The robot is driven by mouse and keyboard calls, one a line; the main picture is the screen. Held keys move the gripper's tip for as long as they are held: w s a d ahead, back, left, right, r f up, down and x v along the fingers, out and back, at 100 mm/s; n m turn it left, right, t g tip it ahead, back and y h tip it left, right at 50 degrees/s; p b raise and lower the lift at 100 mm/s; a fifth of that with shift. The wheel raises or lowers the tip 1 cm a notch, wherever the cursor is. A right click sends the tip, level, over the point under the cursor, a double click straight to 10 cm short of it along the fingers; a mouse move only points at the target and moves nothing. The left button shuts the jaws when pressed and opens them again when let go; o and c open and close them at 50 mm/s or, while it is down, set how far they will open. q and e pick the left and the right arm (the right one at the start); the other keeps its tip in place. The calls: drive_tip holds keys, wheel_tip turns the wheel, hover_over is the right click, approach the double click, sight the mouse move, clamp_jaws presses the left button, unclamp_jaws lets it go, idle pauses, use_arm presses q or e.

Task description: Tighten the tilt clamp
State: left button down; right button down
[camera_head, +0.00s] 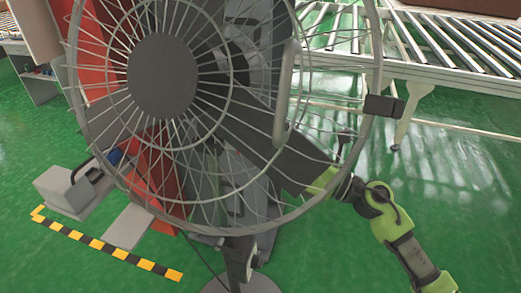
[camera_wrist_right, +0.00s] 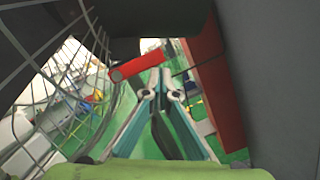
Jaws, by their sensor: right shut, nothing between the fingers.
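A large fan with a round wire cage and a grey hub (camera_head: 165,75) fills the left and middle of the head view. Its stand (camera_head: 240,262) shows below the cage. My right arm comes in from the lower right and reaches behind the cage, so its fingers are not clear there. In the right wrist view my right gripper (camera_wrist_right: 161,85) is shut and empty. A short red bar with a round end, probably the tilt clamp's lever (camera_wrist_right: 137,66), lies across, close to the fingertips. I cannot tell whether they touch it. My left gripper is out of view.
The wire cage (camera_wrist_right: 75,100) runs close along the left of the right wrist view, and a red panel (camera_wrist_right: 212,85) stands at the right. A roller conveyor (camera_head: 450,45) is at the back right. Yellow-black tape (camera_head: 105,246) marks the floor; open green floor lies at right.

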drive_tip(key=shift+w+d+r, duration=0.1)
drive_tip(key=shift+w+r, duration=0.05)
drive_tip(key=shift+r, duration=0.1)
idle(0.4)
drive_tip(key=v, duration=1.2)
drive_tip(key=shift+f, duration=0.25)
